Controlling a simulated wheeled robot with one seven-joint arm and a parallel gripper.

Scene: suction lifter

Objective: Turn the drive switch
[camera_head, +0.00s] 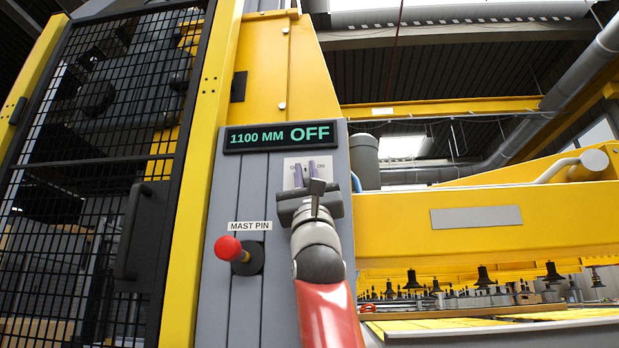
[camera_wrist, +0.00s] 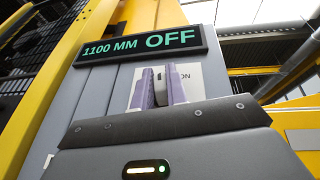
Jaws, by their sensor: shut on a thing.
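The drive switch (camera_wrist: 161,87) sits on a pale plate marked "ON" on the right, below the display on the grey control panel. Only a small dark part of it shows between my fingers in the wrist view. My gripper (camera_head: 305,171) reaches up from below, in front of the plate, with its two purple fingers shut on the switch, one on each side. In the wrist view my gripper (camera_wrist: 161,76) has its fingers nearly upright. The display (camera_head: 279,137) reads "1100 MM OFF". My gripper and fingers hide much of the switch and the lower plate.
A red-knobbed lever (camera_head: 229,248) under a "MAST PIN" label stands left of my arm. A black mesh door (camera_head: 90,170) with a handle is at the left. A yellow beam (camera_head: 470,225) spans the right, with dark suction cups (camera_head: 483,277) below it.

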